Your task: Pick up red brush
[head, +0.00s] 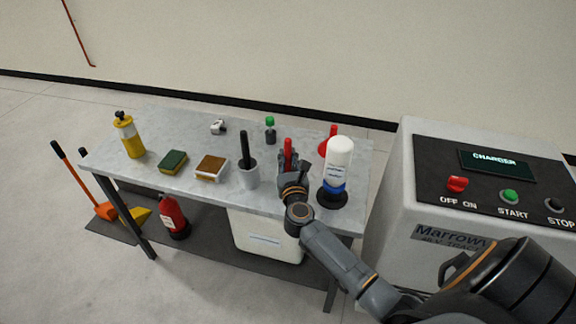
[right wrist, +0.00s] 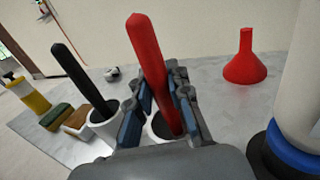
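The red brush (right wrist: 150,60) stands with its red handle up, tilted slightly, in a round holder (right wrist: 160,127) with a dark opening. My right gripper (right wrist: 162,100) is around the handle, one set of fingers on each side. The fingers look spread, with some space beside the handle low down; contact is hard to judge. In the head view the handle's top (head: 288,147) shows above my right gripper (head: 291,168), which hides the holder. My left gripper is not in view.
A black brush (head: 245,145) in a white holder (head: 248,176) stands just left of my right gripper. A white bottle with a blue band (head: 338,160) stands close on the right. A red funnel (head: 325,147) is behind. Sponges (head: 173,160) and a yellow bottle (head: 129,138) are farther left.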

